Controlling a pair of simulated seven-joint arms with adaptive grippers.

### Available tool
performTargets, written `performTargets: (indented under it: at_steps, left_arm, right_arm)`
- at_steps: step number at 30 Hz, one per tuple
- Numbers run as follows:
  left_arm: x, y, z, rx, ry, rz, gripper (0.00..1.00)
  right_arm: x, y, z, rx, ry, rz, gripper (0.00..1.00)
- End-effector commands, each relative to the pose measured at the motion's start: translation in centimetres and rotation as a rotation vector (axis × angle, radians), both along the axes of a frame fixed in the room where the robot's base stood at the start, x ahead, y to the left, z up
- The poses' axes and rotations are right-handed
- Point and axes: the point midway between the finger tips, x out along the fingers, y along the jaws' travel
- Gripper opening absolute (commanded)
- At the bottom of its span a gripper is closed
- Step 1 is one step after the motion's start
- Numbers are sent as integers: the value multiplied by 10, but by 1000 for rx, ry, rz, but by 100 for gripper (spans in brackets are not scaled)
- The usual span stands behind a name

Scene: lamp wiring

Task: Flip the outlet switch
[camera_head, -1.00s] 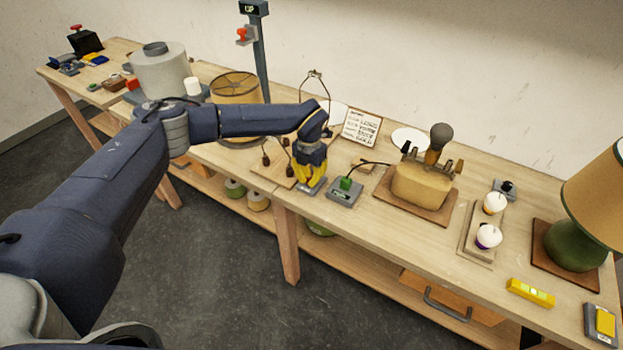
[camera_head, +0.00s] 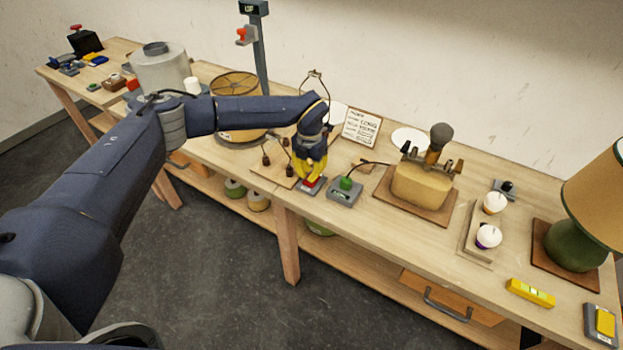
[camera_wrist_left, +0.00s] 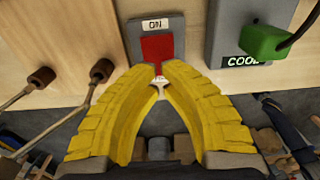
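The outlet switch is a grey box (camera_head: 311,187) with a red rocker near the front edge of the table. In the left wrist view the box (camera_wrist_left: 174,25) carries an "ON" label, upside down in the picture, beside the red rocker (camera_wrist_left: 157,49). My left gripper (camera_head: 310,175) points down at it. Its yellow fingers curve together and their tips (camera_wrist_left: 158,79) nearly meet at the rocker's near end, with nothing held between them. I cannot tell whether they touch the rocker. My right gripper is not in view.
A grey box (camera_head: 345,195) with a green plug (camera_head: 346,183) and cord sits just right of the switch. A lamp base in a clamp (camera_head: 421,187) stands further right. A wire frame (camera_head: 315,84) rises behind my gripper. A sign card (camera_head: 361,127) leans at the back.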

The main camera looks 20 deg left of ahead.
Motion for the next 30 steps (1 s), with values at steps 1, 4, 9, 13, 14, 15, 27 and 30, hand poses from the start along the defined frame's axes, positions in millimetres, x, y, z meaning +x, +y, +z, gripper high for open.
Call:
performTargets:
  at_steps: [1,4,9,13,14,15,27,30]
  left_arm:
    - [0,0,4,0,0,0,0]
    - [0,0,10,0,1,0,0]
    - [0,0,22,0,-1,0,0]
    - [0,1,30,0,0,1,0]
    - [0,1,32,0,0,1,0]
    - [0,1,35,0,0,1,0]
    - [0,0,42,0,1,0,0]
    - [0,0,42,0,1,0,0]
  right_arm:
    - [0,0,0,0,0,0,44]
    - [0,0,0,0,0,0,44]
    - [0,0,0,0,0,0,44]
    - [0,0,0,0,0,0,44]
    - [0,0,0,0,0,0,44]
    - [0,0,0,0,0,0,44]
    - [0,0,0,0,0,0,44]
    - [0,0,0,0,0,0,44]
